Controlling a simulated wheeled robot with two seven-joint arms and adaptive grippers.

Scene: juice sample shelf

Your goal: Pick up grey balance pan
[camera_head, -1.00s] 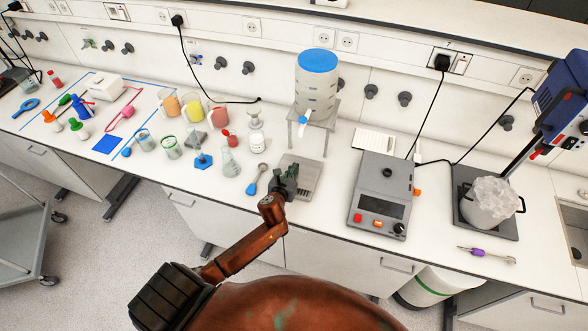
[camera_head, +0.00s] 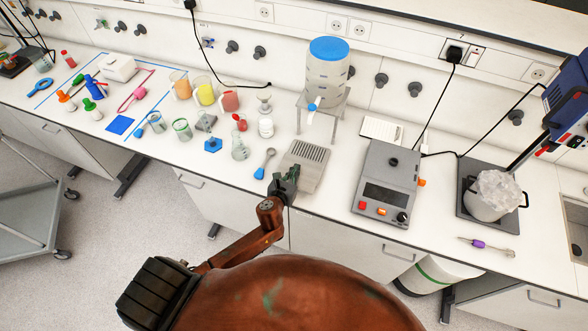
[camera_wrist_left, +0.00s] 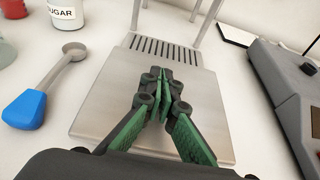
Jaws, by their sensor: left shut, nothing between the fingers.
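A flat, square, plain grey metal plate, which I take as the balance pan, lies on the bench in the left wrist view (camera_wrist_left: 100,100). A slotted grey tray (camera_wrist_left: 160,46) shows at its far edge, and the plate seems to overlap it. In the head view the pan (camera_head: 303,178) is partly hidden by my left gripper (camera_head: 287,172). In the left wrist view my left gripper (camera_wrist_left: 160,75) is shut and empty, its fingertips over the pan's middle. Whether they touch it cannot be told. My right gripper is not in view.
A grey device (camera_head: 386,185) with a display and a black post on top stands to the right. A dispenser (camera_head: 326,75) on a metal stand is behind. A blue-handled spoon (camera_head: 264,163) lies close on the left. Glassware (camera_head: 239,147) stands farther left.

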